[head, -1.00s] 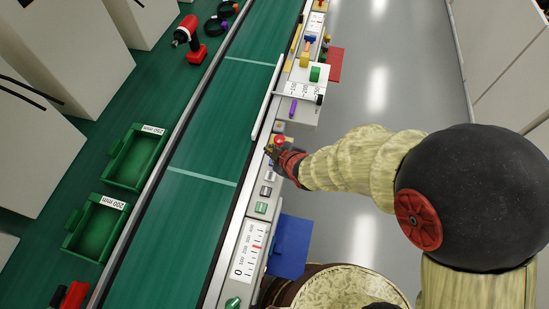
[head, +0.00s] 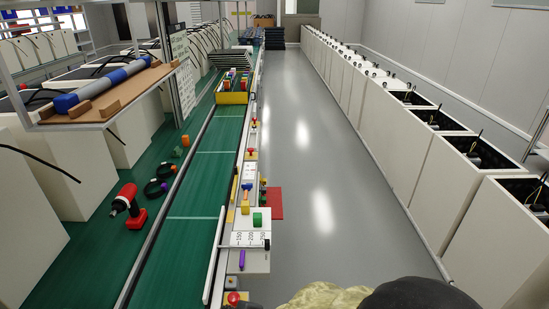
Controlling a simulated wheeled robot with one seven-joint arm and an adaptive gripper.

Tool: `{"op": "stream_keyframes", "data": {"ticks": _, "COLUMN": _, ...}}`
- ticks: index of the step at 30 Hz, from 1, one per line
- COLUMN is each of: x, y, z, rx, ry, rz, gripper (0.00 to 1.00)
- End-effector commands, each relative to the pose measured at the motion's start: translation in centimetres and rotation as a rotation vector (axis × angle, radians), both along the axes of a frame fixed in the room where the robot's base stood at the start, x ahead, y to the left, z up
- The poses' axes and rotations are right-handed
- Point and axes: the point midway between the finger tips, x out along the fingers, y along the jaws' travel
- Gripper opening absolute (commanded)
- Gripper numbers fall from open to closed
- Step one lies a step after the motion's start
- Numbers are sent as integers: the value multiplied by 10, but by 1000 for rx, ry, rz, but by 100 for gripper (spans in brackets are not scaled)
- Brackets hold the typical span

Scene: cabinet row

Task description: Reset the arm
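My arm shows only as a pale, mottled link and a dark rounded joint at the bottom edge of the head view, right of centre. My gripper is out of the frame, so its fingers are hidden. A red button (head: 233,298) shows at the bottom edge on the control strip beside the conveyor (head: 187,235). No object is seen in my grasp.
A white measuring plate (head: 250,238) with a green block (head: 257,219) sits along the strip. A red drill (head: 128,205) lies on the green bench at left. White cabinets (head: 405,165) line the right. The grey floor aisle (head: 310,150) is clear.

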Motion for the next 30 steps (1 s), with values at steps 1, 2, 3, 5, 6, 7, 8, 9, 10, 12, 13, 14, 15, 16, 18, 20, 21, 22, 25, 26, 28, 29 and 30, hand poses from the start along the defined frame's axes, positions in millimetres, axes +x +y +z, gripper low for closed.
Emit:
{"op": "stream_keyframes", "data": {"ticks": 1, "x": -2, "y": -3, "z": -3, "rx": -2, "ry": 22, "rz": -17, "gripper": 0}}
{"op": "stream_keyframes", "data": {"ticks": 2, "x": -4, "y": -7, "z": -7, "rx": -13, "ry": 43, "rz": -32, "gripper": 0}}
{"op": "stream_keyframes", "data": {"ticks": 3, "x": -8, "y": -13, "z": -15, "rx": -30, "ry": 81, "rz": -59, "gripper": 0}}
{"op": "stream_keyframes", "data": {"ticks": 5, "x": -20, "y": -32, "z": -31, "rx": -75, "ry": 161, "rz": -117, "gripper": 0}}
{"op": "stream_keyframes", "data": {"ticks": 6, "x": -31, "y": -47, "z": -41, "rx": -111, "ry": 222, "rz": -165, "gripper": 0}}
{"op": "stream_keyframes", "data": {"ticks": 7, "x": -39, "y": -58, "z": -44, "rx": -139, "ry": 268, "rz": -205, "gripper": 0}}
{"op": "stream_keyframes", "data": {"ticks": 8, "x": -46, "y": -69, "z": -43, "rx": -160, "ry": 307, "rz": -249, "gripper": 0}}
{"op": "stream_keyframes", "data": {"ticks": 9, "x": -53, "y": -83, "z": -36, "rx": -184, "ry": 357, "rz": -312, "gripper": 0}}
{"op": "stream_keyframes", "data": {"ticks": 10, "x": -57, "y": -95, "z": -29, "rx": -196, "ry": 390, "rz": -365, "gripper": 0}}
{"op": "stream_keyframes", "data": {"ticks": 12, "x": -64, "y": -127, "z": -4, "rx": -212, "ry": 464, "rz": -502, "gripper": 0}}
{"op": "stream_keyframes", "data": {"ticks": 13, "x": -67, "y": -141, "z": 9, "rx": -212, "ry": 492, "rz": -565, "gripper": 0}}
{"op": "stream_keyframes", "data": {"ticks": 14, "x": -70, "y": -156, "z": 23, "rx": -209, "ry": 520, "rz": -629, "gripper": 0}}
{"op": "stream_keyframes", "data": {"ticks": 15, "x": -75, "y": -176, "z": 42, "rx": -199, "ry": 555, "rz": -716, "gripper": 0}}
{"op": "stream_keyframes", "data": {"ticks": 16, "x": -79, "y": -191, "z": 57, "rx": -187, "ry": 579, "rz": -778, "gripper": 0}}
{"op": "stream_keyframes", "data": {"ticks": 18, "x": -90, "y": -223, "z": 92, "rx": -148, "ry": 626, "rz": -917, "gripper": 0}}
{"op": "stream_keyframes", "data": {"ticks": 20, "x": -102, "y": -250, "z": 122, "rx": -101, "ry": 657, "rz": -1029, "gripper": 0}}
{"op": "stream_keyframes", "data": {"ticks": 21, "x": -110, "y": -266, "z": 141, "rx": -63, "ry": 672, "rz": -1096, "gripper": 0}}
{"op": "stream_keyframes", "data": {"ticks": 22, "x": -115, "y": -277, "z": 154, "rx": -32, "ry": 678, "rz": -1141, "gripper": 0}}
{"op": "stream_keyframes", "data": {"ticks": 25, "x": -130, "y": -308, "z": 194, "rx": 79, "ry": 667, "rz": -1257, "gripper": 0}}
{"op": "stream_keyframes", "data": {"ticks": 26, "x": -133, "y": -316, "z": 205, "rx": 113, "ry": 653, "rz": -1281, "gripper": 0}}
{"op": "stream_keyframes", "data": {"ticks": 28, "x": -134, "y": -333, "z": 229, "rx": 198, "ry": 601, "rz": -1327, "gripper": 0}}
{"op": "stream_keyframes", "data": {"ticks": 29, "x": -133, "y": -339, "z": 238, "rx": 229, "ry": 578, "rz": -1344, "gripper": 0}}
{"op": "stream_keyframes", "data": {"ticks": 30, "x": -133, "y": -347, "z": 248, "rx": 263, "ry": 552, "rz": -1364, "gripper": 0}}
